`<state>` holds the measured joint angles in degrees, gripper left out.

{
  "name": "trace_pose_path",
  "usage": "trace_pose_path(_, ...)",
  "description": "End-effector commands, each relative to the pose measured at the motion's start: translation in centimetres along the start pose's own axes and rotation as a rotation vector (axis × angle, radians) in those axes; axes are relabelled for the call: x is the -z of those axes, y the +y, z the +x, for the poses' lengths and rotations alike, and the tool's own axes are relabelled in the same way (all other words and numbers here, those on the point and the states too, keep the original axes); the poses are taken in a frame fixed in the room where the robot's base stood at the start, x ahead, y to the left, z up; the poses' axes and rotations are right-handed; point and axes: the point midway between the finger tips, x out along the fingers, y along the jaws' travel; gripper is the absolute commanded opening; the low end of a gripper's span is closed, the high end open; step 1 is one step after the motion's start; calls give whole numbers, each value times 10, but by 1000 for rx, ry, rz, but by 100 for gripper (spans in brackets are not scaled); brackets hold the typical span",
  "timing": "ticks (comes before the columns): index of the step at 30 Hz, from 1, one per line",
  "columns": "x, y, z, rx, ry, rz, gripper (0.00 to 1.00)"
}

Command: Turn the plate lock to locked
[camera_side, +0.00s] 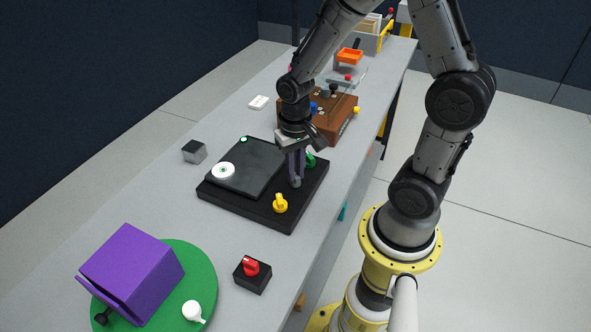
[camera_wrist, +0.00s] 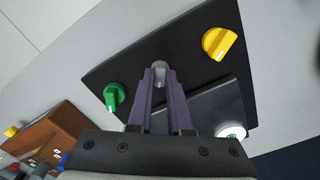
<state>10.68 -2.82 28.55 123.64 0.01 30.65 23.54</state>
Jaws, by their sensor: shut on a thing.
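A black base (camera_side: 237,210) lies on the table with a dark grey plate (camera_side: 250,165) on it. Along its near side are a yellow knob (camera_side: 280,204), a green knob (camera_side: 310,158) and, between them, a small grey knob (camera_wrist: 160,68). My gripper (camera_side: 295,178) points down and its purple fingers are shut on the grey knob; the fingers hide much of it. In the wrist view, the green knob (camera_wrist: 114,97) is left of my fingers and the yellow knob (camera_wrist: 219,43) is at upper right. No marking shows which knob is the plate lock.
A white round disc (camera_side: 223,171) sits at the plate's edge. A brown box (camera_side: 335,115) stands behind. A red switch (camera_side: 251,268) and a purple box (camera_side: 135,270) on a green disc (camera_side: 205,270) are in front.

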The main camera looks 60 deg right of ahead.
Motion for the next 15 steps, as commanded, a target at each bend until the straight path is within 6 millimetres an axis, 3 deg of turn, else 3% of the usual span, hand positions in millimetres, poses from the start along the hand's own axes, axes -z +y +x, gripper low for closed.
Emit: trace_pose_path(15,1,0,-1,1,2,446,0)
